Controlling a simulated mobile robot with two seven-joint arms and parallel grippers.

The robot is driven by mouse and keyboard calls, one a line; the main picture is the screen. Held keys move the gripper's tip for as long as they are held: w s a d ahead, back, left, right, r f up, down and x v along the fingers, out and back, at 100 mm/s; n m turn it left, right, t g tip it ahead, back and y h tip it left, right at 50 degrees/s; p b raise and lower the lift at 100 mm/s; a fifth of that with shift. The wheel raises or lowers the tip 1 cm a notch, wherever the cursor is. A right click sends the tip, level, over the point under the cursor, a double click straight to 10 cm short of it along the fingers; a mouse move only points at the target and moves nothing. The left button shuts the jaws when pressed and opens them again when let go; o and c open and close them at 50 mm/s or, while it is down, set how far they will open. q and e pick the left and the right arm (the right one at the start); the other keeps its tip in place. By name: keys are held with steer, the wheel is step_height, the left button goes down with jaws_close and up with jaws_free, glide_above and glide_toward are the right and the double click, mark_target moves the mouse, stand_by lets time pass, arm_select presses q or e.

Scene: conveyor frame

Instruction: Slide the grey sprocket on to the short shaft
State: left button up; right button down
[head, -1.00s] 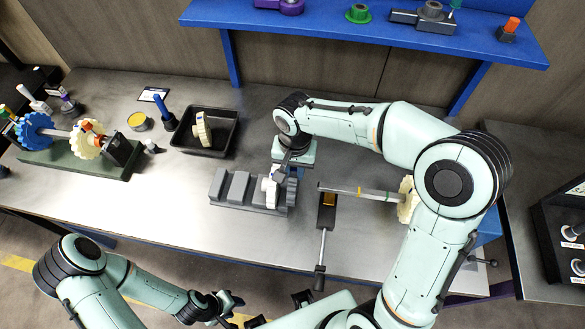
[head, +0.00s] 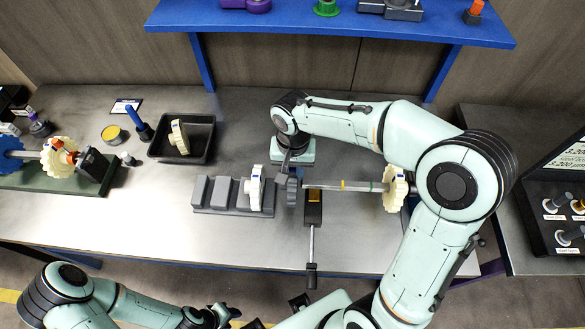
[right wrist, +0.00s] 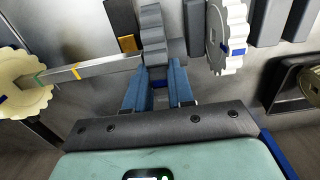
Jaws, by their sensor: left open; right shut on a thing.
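My right gripper (right wrist: 158,88) is shut on the grey sprocket (right wrist: 153,35). The sprocket (head: 293,186) stands upright at the left, free end of a shaft (head: 328,184) with yellow and green bands. In the right wrist view the shaft (right wrist: 95,67) reaches the sprocket's side; whether its tip is in the bore is hidden. A cream sprocket (head: 394,189) sits at the shaft's right end, also in the right wrist view (right wrist: 22,84). My left gripper (head: 226,314) is open and empty at the bottom of the head view, away from the table things.
A black support with a yellow top (head: 314,197) and a long handle lies below the shaft. A black tray (head: 207,150) holds another cream sprocket. A green base (head: 85,182) stands far left.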

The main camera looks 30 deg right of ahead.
arm_select(q)
steer(key=shift+f, duration=0.1)
steer(key=shift+s, duration=0.1)
arm_select(e)
steer(key=shift+s+d, duration=0.1)
steer(key=shift+d, duration=0.1)
